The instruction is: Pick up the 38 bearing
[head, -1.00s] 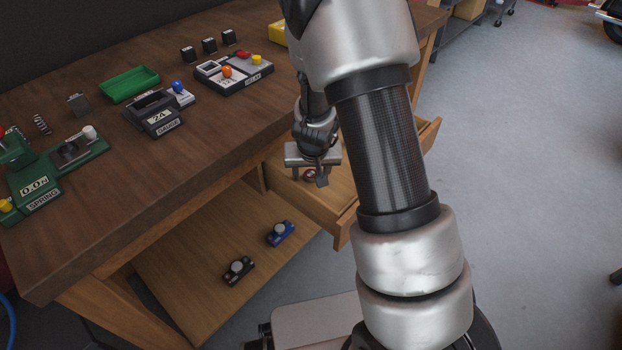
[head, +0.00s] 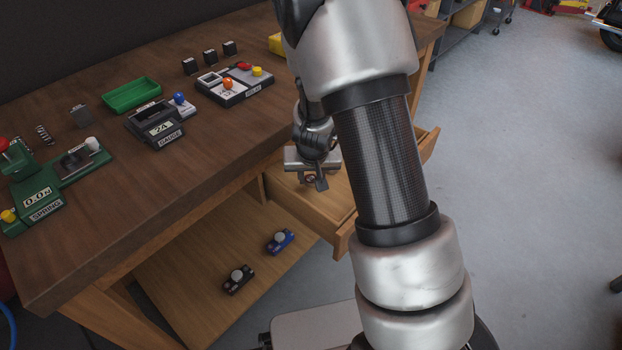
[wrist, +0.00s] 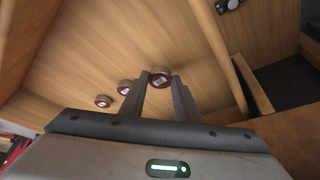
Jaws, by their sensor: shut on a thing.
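My gripper (wrist: 160,88) is shut on a round bearing (wrist: 160,77) with a dark red rim and a pale label, held between the fingertips. The label is too small to read for certain. Two similar red-rimmed bearings sit on the wooden drawer floor to its left in the wrist view, one close by (wrist: 124,87) and one farther left (wrist: 103,101). In the head view my gripper (head: 312,180) is over the open drawer (head: 341,238) under the bench, and its fingertips and the bearing are mostly hidden.
The workbench (head: 215,165) overhangs the drawer. It carries a green tray (head: 131,95), a gauge (head: 160,130) and a spring tester (head: 40,195). A lower shelf (head: 205,255) holds a blue item (head: 280,241) and a dark one (head: 238,279).

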